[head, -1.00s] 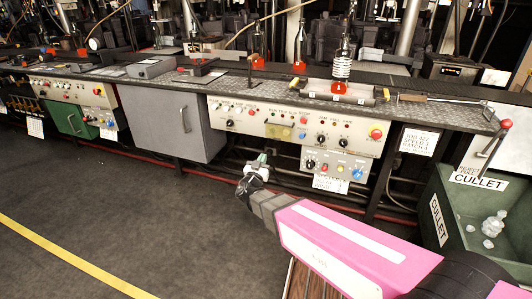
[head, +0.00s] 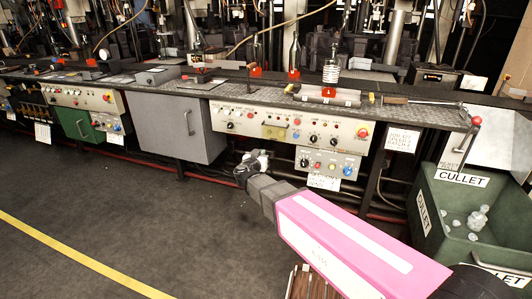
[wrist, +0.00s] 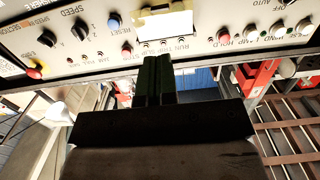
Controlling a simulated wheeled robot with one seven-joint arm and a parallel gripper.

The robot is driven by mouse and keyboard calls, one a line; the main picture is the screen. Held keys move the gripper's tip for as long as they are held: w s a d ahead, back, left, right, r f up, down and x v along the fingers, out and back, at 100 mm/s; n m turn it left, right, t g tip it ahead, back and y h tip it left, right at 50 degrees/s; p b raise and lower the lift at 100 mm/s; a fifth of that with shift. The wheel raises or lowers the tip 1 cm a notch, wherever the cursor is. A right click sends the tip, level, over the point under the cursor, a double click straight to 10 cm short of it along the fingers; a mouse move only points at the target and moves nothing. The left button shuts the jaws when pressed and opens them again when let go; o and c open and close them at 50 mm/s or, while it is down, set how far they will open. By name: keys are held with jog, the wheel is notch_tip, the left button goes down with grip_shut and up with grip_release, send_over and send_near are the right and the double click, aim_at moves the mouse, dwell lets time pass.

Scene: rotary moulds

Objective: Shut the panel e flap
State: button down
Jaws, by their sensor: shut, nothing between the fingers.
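A control panel (head: 235,120) with knobs, buttons and lamps runs under the bench edge. A small yellowish flap (head: 274,131) sits at its middle; I cannot read a panel letter there. In the wrist view a yellow-edged, pale flap (wrist: 165,24) shows at the top centre, and its angle is hard to tell. My gripper (wrist: 153,62) is shut and empty, its dark fingertips just below the flap in that picture. Whether they touch is unclear. In the head view my gripper (head: 256,160) is small, in front of and below the panel.
A smaller panel (head: 328,163) with a blue knob hangs below right. A grey cabinet door (head: 175,122) with a handle is to the left. A green cullet bin (head: 470,215) stands at right. Bottles stand on the bench (head: 240,92). The dark floor at left is clear.

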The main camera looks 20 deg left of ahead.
send_near(274, 133)
jog(key=w+f, duration=0.3)
jog(key=w, duration=0.2)
jog(key=shift+w+f, duration=0.25)
jog(key=shift+w, duration=0.1)
jog(key=shift+d, duration=0.15)
